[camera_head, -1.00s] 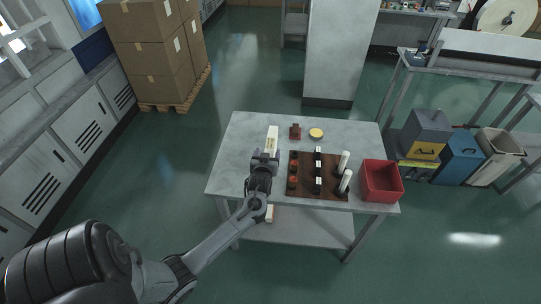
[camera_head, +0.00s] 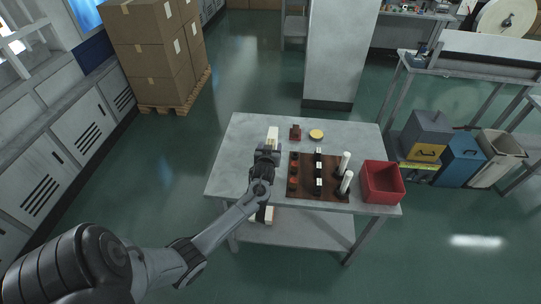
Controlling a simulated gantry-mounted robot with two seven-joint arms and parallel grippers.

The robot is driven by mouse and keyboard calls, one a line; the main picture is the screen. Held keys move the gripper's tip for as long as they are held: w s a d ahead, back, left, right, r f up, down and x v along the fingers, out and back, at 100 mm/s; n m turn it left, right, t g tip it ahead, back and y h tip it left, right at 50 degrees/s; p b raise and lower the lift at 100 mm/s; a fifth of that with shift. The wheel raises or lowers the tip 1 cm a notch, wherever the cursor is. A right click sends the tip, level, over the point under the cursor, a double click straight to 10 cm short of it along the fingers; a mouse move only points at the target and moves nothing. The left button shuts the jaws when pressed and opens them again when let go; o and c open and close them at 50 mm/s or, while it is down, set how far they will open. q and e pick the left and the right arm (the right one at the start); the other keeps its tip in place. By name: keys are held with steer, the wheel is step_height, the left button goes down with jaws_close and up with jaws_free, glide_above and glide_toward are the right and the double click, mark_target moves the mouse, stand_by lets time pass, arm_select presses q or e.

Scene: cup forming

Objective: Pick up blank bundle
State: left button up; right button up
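A narrow cream-white block (camera_head: 272,134), which looks like the blank bundle, lies on the metal table (camera_head: 232,165) left of the mat. Its near part is hidden behind my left gripper (camera_head: 267,150). The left gripper is at or just over the block's near end. The fingers are small and dark here, so I cannot tell whether they touch it or how far apart they are. My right gripper is not in view.
A brown mat (camera_head: 334,192) holds red, black and white pieces and two white cylinders (camera_head: 345,172). A red bin (camera_head: 381,182) stands at the right edge. A red-brown item (camera_head: 295,132) and a yellow disc (camera_head: 316,134) lie behind. The table's left side is clear.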

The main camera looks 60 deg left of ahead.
arm_select(q)
jaws_close()
steer(key=shift+r, duration=0.1)
stand_by(0.4)
steer(key=shift+r, duration=0.1)
